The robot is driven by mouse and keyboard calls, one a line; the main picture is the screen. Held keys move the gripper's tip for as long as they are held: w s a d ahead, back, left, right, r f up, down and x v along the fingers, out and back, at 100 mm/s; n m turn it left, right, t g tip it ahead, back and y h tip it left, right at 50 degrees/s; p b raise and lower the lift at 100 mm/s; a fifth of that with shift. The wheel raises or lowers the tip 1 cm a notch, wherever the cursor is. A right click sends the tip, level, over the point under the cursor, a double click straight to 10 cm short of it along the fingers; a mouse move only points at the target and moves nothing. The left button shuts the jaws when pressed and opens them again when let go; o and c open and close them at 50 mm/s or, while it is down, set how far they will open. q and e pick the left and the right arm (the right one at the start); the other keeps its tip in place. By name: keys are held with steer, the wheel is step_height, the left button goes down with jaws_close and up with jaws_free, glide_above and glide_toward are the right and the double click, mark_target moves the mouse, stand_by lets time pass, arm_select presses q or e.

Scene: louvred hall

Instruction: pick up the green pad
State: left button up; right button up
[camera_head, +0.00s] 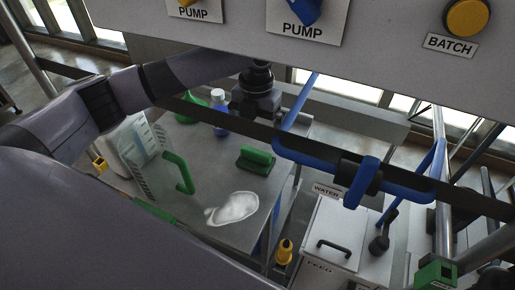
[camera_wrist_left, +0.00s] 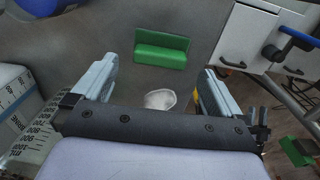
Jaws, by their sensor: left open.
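The green pad (camera_head: 255,160) is a block with a raised back part, lying on the grey table (camera_head: 212,178). In the left wrist view the green pad (camera_wrist_left: 162,48) lies beyond my fingertips, roughly centred between them and apart from both. My left gripper (camera_wrist_left: 160,75) is open and empty, with its two light grey fingers spread wide. In the head view my left arm reaches over the table, with its dark wrist behind the pad; the fingers are hard to make out there. My right gripper is not in view.
A blue bottle (camera_head: 219,115) stands behind. A white patch (camera_head: 233,208) lies in front. Blue pipework (camera_head: 325,160) and a white cabinet (camera_head: 322,232) are to the right. A labelled panel (camera_head: 380,50) hangs above.

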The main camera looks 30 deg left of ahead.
mark_target(256, 151)
arm_select(q)
steer(key=f, duration=0.3)
steer(key=s+f, duration=0.1)
steer(key=f, duration=0.2)
steer(key=shift+s+d+f+p, duration=0.1)
steer(key=shift+d+p, duration=0.05)
steer(key=shift+p, duration=0.2)
steer(key=shift+f, duration=0.4)
steer(key=c, duration=0.8)
